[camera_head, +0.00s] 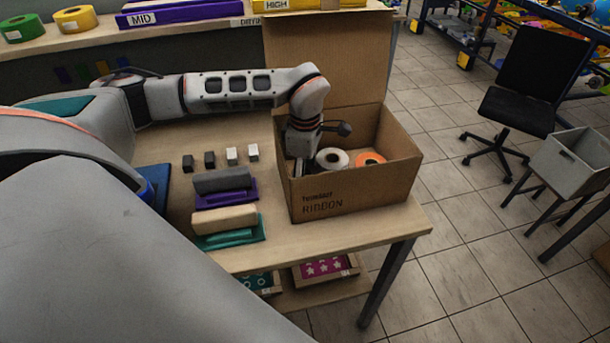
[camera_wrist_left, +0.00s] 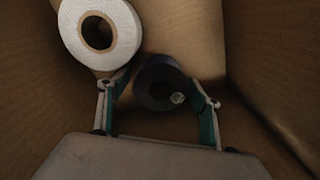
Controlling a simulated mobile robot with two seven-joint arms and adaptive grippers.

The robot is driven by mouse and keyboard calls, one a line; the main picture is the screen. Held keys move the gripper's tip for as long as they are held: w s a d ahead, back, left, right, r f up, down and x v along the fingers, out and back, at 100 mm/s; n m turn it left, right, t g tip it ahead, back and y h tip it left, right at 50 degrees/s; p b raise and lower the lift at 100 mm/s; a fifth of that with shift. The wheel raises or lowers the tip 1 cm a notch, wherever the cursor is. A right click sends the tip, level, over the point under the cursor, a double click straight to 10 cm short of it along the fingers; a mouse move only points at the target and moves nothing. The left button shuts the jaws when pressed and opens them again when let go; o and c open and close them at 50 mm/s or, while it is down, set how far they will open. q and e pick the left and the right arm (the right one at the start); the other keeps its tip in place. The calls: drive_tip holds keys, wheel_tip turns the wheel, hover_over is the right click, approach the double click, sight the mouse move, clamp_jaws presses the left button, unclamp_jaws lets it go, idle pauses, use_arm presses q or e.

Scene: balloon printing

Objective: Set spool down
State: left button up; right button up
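An open cardboard box (camera_head: 345,196) marked RIBBON stands on the table. My left gripper (camera_head: 300,160) reaches down into its left side, partly hidden by the front wall. In the left wrist view, its two fingers (camera_wrist_left: 160,85) are on opposite sides of a dark spool (camera_wrist_left: 150,99) and appear to press against it. Whether the dark spool touches the box floor is unclear. A white spool (camera_head: 332,152) lies beside it, also seen in the left wrist view (camera_wrist_left: 70,25). An orange spool (camera_head: 370,158) lies at the right of the box. My right gripper is out of view.
Left of the box are several small blocks (camera_head: 231,155), a grey block on a purple base (camera_head: 225,190) and a beige block on a teal base (camera_head: 228,222). The box's raised lid (camera_head: 330,60) stands behind. A shelf (camera_head: 60,43) holds green and yellow rolls.

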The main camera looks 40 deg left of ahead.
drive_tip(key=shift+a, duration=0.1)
use_arm(q)
drive_tip(key=shift+r, duration=0.1)
drive_tip(key=shift+r, duration=0.3)
wheel_tip(320, 180, up, 12)
drive_tip(key=b, duration=0.1)
drive_tip(key=shift+f, duration=0.2)
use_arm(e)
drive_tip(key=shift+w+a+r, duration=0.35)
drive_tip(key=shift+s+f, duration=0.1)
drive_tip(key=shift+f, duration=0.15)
